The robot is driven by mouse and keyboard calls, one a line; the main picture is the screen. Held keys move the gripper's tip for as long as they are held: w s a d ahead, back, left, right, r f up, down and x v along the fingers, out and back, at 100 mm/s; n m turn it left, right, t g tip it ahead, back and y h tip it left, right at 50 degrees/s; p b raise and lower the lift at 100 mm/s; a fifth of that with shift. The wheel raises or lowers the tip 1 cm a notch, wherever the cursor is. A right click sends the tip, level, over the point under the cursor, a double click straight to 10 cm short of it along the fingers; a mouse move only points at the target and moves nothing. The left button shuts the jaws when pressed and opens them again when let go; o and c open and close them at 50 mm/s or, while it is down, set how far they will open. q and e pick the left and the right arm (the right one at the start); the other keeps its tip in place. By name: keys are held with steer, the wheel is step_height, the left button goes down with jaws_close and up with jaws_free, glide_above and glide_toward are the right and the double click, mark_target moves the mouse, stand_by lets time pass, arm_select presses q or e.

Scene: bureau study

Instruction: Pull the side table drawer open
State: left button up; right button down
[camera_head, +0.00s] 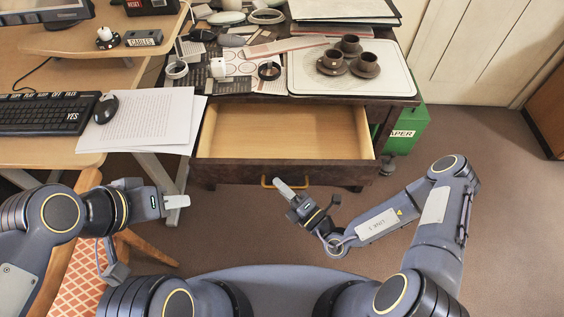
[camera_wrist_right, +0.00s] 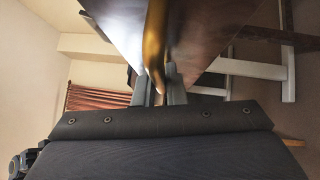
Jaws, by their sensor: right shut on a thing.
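The side table's drawer (camera_head: 285,132) is pulled out in the head view, showing a bare light-wood inside. Its dark front carries a brass handle (camera_head: 282,183) low in the middle. My right gripper (camera_head: 284,187) is at the handle. In the right wrist view the brass handle (camera_wrist_right: 155,50) runs down between the two grey fingers of my right gripper (camera_wrist_right: 160,88), which is shut on it. My left gripper (camera_head: 178,203) is off to the left, below the desk edge, away from the drawer. I cannot tell how far its fingers are apart.
The side table top holds a white tray (camera_head: 380,82) with several brown cups and saucers. Papers (camera_head: 150,118), a keyboard (camera_head: 45,112) and a mouse (camera_head: 106,109) lie on the left desk. A green box (camera_head: 408,130) stands right of the table. Floor on the right is clear.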

arm_select(q)
steer(key=shift+r, duration=0.3)
arm_select(e)
steer(key=shift+s, duration=1)
steer(key=c, duration=1.5)
jaws_free()
steer(key=shift+d, duration=0.1)
